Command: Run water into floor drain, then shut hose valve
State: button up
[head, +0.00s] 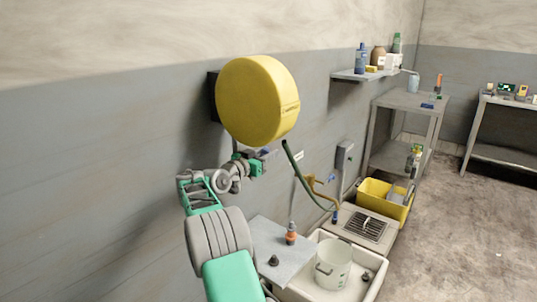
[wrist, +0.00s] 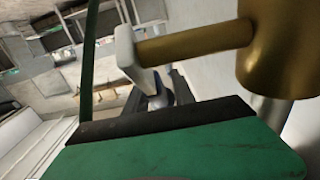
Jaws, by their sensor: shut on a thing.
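A yellow hose reel (head: 257,100) is mounted on the left wall. A green hose (head: 297,170) hangs below it and runs toward the floor drain grate (head: 365,227); its end is at or near a blue piece (head: 335,217) by the grate. No water is clearly visible. My gripper (head: 259,164) is just under the reel. In the wrist view, a brass valve body (wrist: 282,45) with a brass stem (wrist: 195,43) carries a pale lever (wrist: 130,48). The lever runs down behind my green finger, which hides the grip. My gripper is shut, apparently on this lever.
A brass tap (head: 314,187) is on the wall near the drain. A white sink (head: 300,288) holds a white bucket (head: 332,266). A yellow bin (head: 385,198) stands beyond. Floor at right is clear.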

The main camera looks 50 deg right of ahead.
grip_shut()
dwell(0.8)
